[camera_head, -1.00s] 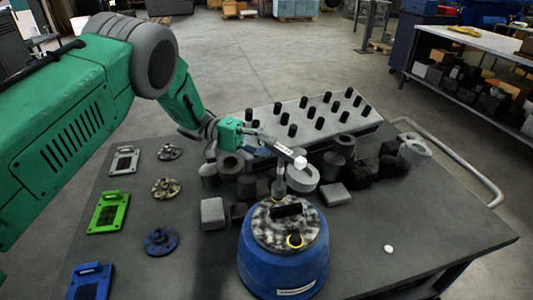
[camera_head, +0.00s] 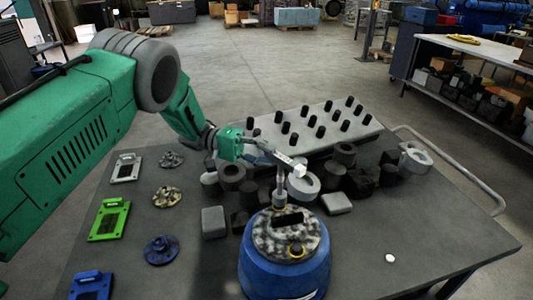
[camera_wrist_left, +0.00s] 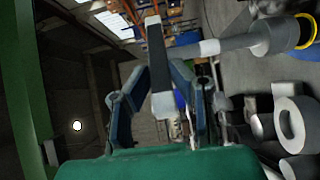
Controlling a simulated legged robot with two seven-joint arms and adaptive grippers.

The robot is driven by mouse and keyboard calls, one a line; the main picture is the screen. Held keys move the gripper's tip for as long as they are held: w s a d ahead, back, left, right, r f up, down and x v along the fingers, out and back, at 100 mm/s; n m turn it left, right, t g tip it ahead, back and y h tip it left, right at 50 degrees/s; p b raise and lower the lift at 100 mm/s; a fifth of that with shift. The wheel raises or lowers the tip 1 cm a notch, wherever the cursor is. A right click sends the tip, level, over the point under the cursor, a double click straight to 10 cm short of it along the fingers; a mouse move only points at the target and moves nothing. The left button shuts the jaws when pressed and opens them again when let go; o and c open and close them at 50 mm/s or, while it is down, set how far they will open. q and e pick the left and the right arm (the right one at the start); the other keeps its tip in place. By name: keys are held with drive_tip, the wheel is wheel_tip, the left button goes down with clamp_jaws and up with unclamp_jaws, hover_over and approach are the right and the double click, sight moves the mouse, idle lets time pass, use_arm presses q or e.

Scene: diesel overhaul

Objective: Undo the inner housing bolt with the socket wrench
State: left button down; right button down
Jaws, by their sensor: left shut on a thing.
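My left gripper (camera_head: 250,147) is shut on the socket wrench (camera_head: 288,163), above the far side of the blue housing (camera_head: 284,272). The wrench has a pale head, and its shaft points down. The socket (camera_head: 279,199) is at the yellow-ringed far bolt position on the housing's mottled grey top; whether it is fully seated, I cannot tell. In the left wrist view the fingers (camera_wrist_left: 165,100) flank the wrench, and the grey socket (camera_wrist_left: 272,36) reaches right to a yellow ring (camera_wrist_left: 306,31). My right gripper is out of view.
Grey and dark cylindrical parts (camera_head: 305,186) crowd the table just behind the housing. A pale block with black pegs (camera_head: 321,131) lies farther back. Coloured plates (camera_head: 109,220) and round flanges (camera_head: 161,250) lie at left. The table's right front is mostly clear, with a small white disc (camera_head: 390,258).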

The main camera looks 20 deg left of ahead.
sight(279, 165)
use_arm(q)
drive_tip(key=shift+f, duration=0.1)
drive_tip(key=s+n+t+y+p, duration=0.1)
drive_tip(key=n+t+p, duration=0.1)
drive_tip(key=t+p, duration=0.1)
drive_tip(key=n+t+y+p, duration=0.1)
drive_tip(key=n+t+p, duration=0.2)
drive_tip(key=t+p, duration=0.1)
drive_tip(key=s+f+n+t+y+p, duration=0.1)
drive_tip(key=n+t+p, duration=0.1)
drive_tip(key=t+p, duration=0.1)
drive_tip(key=shift+s+d+n+t+p, duration=0.3)
drive_tip(key=shift+s+n+t, duration=0.1)
drive_tip(key=shift+t, duration=0.1)
drive_tip(key=shift+f+n+t+y, duration=0.1)
drive_tip(key=shift+n+t+y, duration=0.2)
drive_tip(key=shift+t+y, duration=0.2)
